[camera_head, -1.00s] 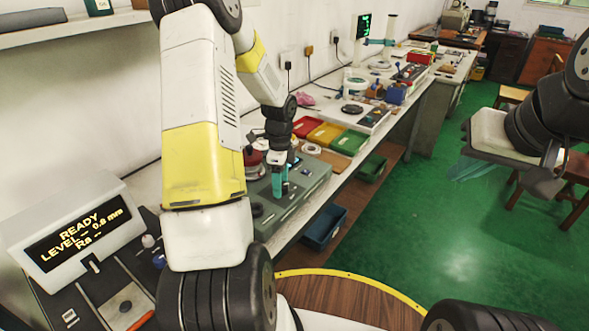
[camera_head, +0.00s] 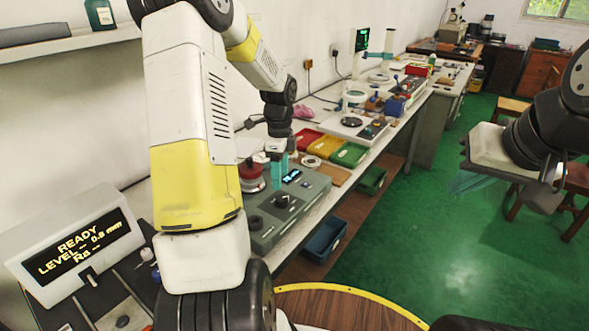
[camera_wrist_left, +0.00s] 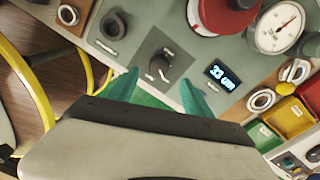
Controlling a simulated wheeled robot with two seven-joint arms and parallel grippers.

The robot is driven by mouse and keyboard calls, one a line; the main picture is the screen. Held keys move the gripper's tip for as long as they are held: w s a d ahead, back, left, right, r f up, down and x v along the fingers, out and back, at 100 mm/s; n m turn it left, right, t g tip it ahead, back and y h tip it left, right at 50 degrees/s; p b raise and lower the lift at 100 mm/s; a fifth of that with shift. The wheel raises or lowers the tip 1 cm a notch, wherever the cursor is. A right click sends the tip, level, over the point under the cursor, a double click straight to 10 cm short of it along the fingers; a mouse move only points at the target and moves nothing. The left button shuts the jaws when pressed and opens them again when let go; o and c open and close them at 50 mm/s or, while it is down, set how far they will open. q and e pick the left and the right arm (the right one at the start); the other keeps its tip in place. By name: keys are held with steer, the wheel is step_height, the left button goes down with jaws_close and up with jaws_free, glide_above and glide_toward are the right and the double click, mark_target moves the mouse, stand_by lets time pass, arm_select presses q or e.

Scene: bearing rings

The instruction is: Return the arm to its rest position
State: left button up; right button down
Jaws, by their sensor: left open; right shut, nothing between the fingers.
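My left gripper (camera_head: 279,172) hangs with its teal fingers above the grey-green device (camera_head: 312,205) on the bench. In the left wrist view the left gripper (camera_wrist_left: 160,92) is open with nothing between its fingers.
A red-topped part (camera_head: 250,172) and a dial gauge (camera_wrist_left: 280,27) stand near the device. Red, yellow and green (camera_head: 350,154) trays lie behind it. A readout box (camera_head: 80,243) stands at the lower left. A blue bin (camera_head: 325,239) sits below the bench edge. Open floor lies right.

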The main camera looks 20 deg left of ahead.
arm_select(q)
steer(key=s+d+r+n+t+h, duration=0.1)
steer(key=s+d+r+n+t, duration=0.2)
steer(key=s+d+r+n, duration=0.2)
steer(key=s+d+r+n+t+h, duration=0.1)
steer(key=s+d+r+n+t, duration=0.2)
steer(key=s+r+n, duration=0.8)
steer(key=s+d+r, duration=0.1)
steer(key=s+r, duration=0.3)
steer(key=s, duration=0.2)
steer(key=shift+d+r+n+t, duration=0.15)
steer(key=shift+d+n+t, duration=0.2)
steer(key=shift+n+t, duration=0.05)
stand_by(1.2)
